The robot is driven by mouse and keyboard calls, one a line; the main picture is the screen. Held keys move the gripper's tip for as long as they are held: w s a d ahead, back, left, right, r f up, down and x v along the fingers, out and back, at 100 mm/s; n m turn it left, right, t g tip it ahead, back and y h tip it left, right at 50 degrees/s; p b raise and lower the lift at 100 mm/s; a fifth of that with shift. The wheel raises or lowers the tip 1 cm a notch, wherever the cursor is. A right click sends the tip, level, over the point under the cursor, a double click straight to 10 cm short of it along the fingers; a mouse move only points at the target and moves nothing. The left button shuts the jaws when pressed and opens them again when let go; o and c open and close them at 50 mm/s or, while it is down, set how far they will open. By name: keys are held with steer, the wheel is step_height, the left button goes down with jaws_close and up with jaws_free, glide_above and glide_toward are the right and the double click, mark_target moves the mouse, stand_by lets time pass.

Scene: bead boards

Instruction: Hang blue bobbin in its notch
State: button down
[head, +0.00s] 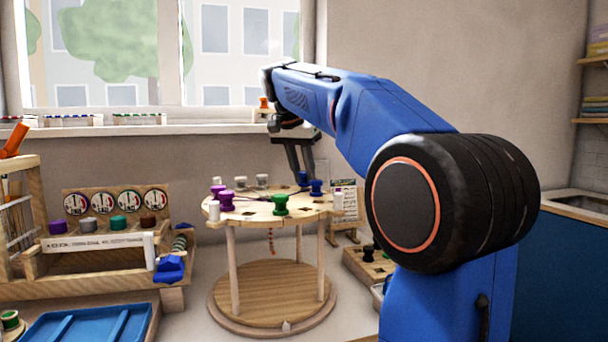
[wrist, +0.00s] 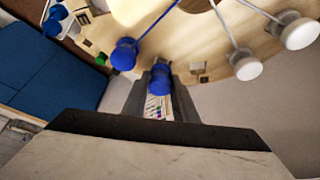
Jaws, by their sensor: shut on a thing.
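My gripper (head: 301,178) reaches down over the far right rim of the round wooden bead board (head: 248,212). It is shut on a blue bobbin (wrist: 160,79), which sits between the fingertips in the wrist view. Small dark notches (wrist: 197,67) show near the board's rim, right of the held bobbin. I cannot tell whether the held bobbin touches the board.
A green bobbin (head: 280,205), purple bobbins (head: 226,200) and several white bobbins (head: 262,180) stand around the board. A wooden rack (head: 110,262) and a blue tray (head: 90,325) are at the left. A small wooden stand (head: 346,238) is close behind the board's right side.

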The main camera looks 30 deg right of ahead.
steer(key=shift+f, duration=0.6)
steer(key=c, duration=1.4)
jaws_free()
steer(key=shift+c, duration=0.2)
steer(key=shift+r, duration=0.25)
steer(key=v, duration=1.2)
steer(key=shift+r, duration=0.35)
steer(key=shift+s, duration=0.2)
